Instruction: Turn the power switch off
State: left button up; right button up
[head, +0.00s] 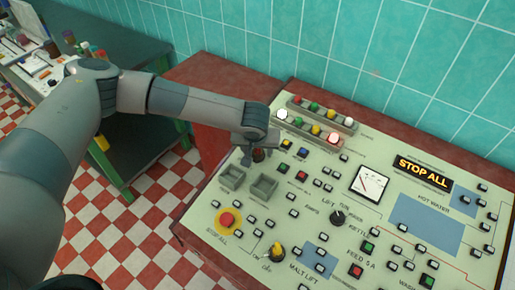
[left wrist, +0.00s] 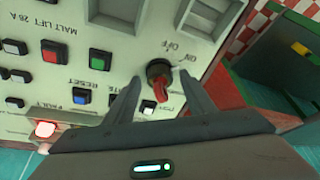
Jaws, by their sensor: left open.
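The power switch is a round black rotary knob with a red handle (left wrist: 160,86), beside upside-down ON and OFF lettering in the left wrist view. Its handle points down in that picture, toward my gripper. In the head view the switch (head: 258,155) shows partly beneath my left gripper (head: 256,147), at the panel's upper left. In the left wrist view my left gripper (left wrist: 161,76) is open, with one finger on each side of the knob. I cannot tell whether the fingers touch it. My right gripper is in neither view.
A lamp row (head: 314,125) stands close by the gripper. A green workbench (head: 150,150) is at left.

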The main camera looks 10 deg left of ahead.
pick_arm(q)
jog(key=c, duration=1.1)
